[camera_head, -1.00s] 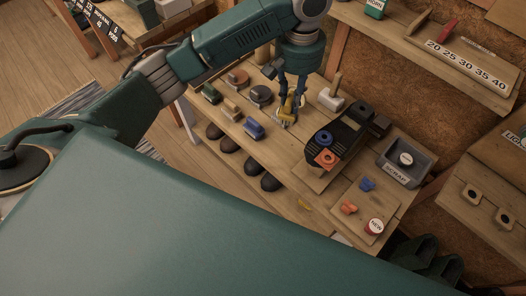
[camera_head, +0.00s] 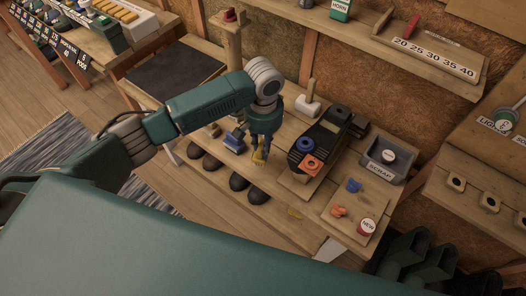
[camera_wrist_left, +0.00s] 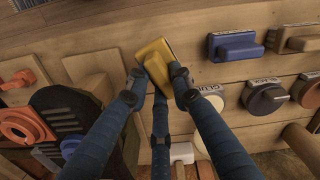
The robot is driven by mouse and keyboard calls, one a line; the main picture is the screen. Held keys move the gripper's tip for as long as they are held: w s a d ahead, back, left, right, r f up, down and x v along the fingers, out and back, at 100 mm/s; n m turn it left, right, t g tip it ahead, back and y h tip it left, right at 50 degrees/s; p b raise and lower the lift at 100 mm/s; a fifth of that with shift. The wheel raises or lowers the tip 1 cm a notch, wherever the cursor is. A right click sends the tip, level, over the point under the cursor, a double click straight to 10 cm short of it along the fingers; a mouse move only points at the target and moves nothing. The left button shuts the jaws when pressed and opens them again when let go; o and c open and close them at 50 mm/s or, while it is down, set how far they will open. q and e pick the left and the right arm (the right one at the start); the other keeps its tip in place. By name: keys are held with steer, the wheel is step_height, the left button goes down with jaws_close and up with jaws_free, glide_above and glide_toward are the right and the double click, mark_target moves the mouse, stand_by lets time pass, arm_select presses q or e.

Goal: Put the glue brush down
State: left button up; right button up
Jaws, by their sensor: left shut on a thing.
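My left gripper (camera_head: 262,150) is shut on a yellow piece, which I take for the glue brush (camera_head: 260,158). It is over the front part of the wooden bench (camera_head: 297,216). In the left wrist view the brush (camera_wrist_left: 154,55) sits between the fingertips of my left gripper (camera_wrist_left: 160,78), its broad yellow end reaching past them. Bare wood shows around it; I cannot tell whether it touches the bench. My right gripper is not in view.
A blue block (camera_head: 235,141) stands left of the gripper. A black device (camera_head: 322,138) with blue and orange rings stands to its right, then a grey scrap bin (camera_head: 392,160). Bare wood lies between gripper and front edge.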

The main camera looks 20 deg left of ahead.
arm_select(q)
step_height(320, 180, down, 4)
steer(key=shift+f, duration=0.15)
stand_by(0.3)
steer(key=o, duration=1)
step_height(320, 180, up, 11)
steer(key=shift+r, duration=0.7)
